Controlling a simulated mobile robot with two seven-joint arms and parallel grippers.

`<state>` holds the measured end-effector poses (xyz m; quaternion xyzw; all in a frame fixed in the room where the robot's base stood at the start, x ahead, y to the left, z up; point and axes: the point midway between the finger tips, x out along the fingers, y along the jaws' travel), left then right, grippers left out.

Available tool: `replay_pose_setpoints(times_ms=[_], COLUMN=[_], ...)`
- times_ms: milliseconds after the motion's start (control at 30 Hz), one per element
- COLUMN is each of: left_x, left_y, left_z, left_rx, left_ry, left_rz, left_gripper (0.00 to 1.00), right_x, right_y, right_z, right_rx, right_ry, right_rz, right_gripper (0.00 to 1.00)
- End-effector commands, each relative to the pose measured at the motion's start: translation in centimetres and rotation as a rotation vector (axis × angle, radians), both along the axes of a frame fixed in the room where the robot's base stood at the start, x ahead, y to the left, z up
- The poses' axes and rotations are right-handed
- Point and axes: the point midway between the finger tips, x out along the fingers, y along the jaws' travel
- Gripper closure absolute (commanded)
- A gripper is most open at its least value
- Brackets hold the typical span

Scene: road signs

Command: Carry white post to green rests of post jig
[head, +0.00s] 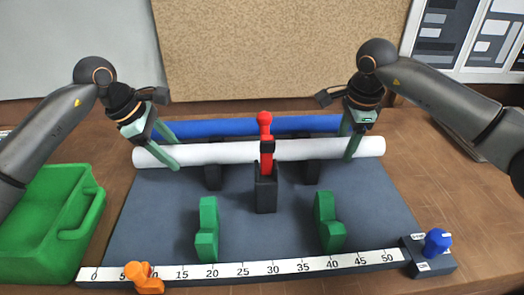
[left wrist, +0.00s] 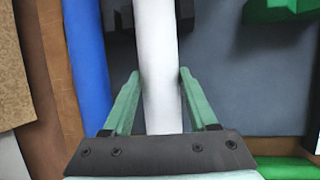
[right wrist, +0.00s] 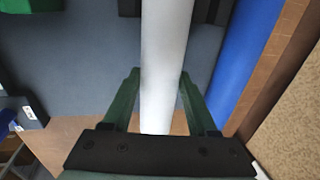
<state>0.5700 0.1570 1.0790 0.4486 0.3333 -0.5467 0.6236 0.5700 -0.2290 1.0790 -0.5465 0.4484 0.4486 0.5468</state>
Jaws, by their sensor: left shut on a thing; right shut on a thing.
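The long white post (head: 215,152) lies level across the head view, with the blue post behind it. My left gripper (head: 176,152) is shut on the white post near its left end. My right gripper (head: 349,146) is shut on it near its right end. The post also runs between the fingers in the left wrist view (left wrist: 158,50) and the right wrist view (right wrist: 165,60). The post jig's two green rests, left (head: 207,232) and right (head: 327,225), stand empty nearer the front. I cannot tell whether the post touches the black supports below it.
A red-handled clamp (head: 265,160) on a black block (head: 266,195) stands mid-jig, in front of the post. A blue post (head: 220,127) lies behind. A ruler (head: 300,265), orange piece (head: 143,278) and blue knob (head: 436,242) line the front. A green crate (head: 45,245) is left.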

Motion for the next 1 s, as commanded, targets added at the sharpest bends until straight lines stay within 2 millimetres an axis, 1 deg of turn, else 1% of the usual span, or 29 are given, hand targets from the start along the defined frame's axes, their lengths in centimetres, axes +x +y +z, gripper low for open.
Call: replay_pose_setpoints(times_ms=[433, 633, 767, 1000], left_x=[0.0, 0.1, 0.1, 0.1], left_y=[0.0, 0.0, 0.0, 0.0], left_z=[0.0, 0.5, 1.3, 3.5], left_rx=[0.000, -0.001, -0.001, -0.001], left_ry=[-0.001, -0.004, -0.004, -0.003], left_rz=[0.000, 0.001, 0.001, 0.001], left_gripper=[1.00, 1.00, 1.00, 1.00], right_x=[0.0, 0.0, 0.0, 0.0], right_y=[0.0, 0.0, 0.0, 0.0], right_z=[0.0, 0.5, 1.2, 3.5], right_rx=[0.000, 0.001, 0.001, 0.001], right_ry=[0.001, -0.002, -0.002, -0.001], right_rz=[0.000, 0.000, 0.000, 0.000], right_gripper=[1.00, 1.00, 1.00, 1.00])
